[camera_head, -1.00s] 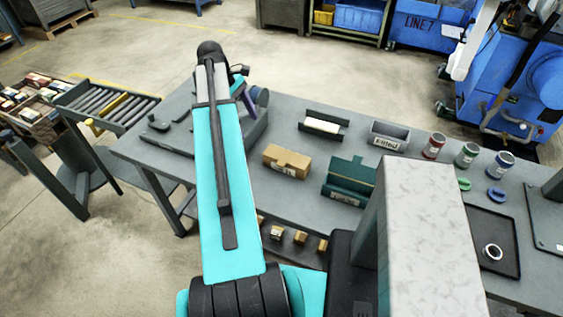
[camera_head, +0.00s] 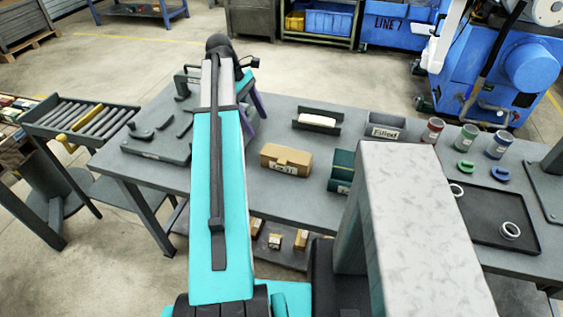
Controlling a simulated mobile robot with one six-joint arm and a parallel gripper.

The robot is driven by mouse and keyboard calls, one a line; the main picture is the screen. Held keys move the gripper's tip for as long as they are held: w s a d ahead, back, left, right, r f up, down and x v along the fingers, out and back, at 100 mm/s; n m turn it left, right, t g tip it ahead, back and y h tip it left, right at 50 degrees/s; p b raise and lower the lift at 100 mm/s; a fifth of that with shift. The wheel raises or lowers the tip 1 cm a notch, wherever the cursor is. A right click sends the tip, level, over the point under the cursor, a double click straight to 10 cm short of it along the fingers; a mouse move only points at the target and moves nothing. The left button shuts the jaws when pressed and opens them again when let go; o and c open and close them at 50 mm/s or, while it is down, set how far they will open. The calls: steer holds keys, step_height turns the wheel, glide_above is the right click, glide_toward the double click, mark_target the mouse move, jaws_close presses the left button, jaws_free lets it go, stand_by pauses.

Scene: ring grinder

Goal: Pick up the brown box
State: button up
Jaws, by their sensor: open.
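The brown box (camera_head: 287,157) lies on the grey workbench, left of the green open box. It has a pale label on its near side and nothing covers it. My gripper (camera_head: 254,112) is partly hidden behind my teal forearm, with purple parts showing at its right edge. It is open, to the upper left of the brown box and apart from it.
The green box (camera_head: 342,170) is partly hidden by my grey column. A dark holder (camera_head: 317,122) with a white piece and a grey bin (camera_head: 385,127) stand behind. Cups and a black tray (camera_head: 485,205) are at right. Small boxes lie on the lower shelf.

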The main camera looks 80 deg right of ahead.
mark_target(268, 149)
steer(key=shift+w+a+f, duration=0.1)
steer(key=shift+w, duration=0.05)
steer(key=shift+p+x, duration=0.9)
steer(key=shift+x, duration=3.25)
steer(key=shift+a+f, duration=0.1)
steer(key=shift+f, duration=0.05)
steer(key=shift+p+x, duration=0.85)
steer(key=shift+x, duration=0.35)
steer(key=shift+p+x, duration=0.3)
steer(key=shift+x, duration=1)
steer(key=c, duration=1.3)
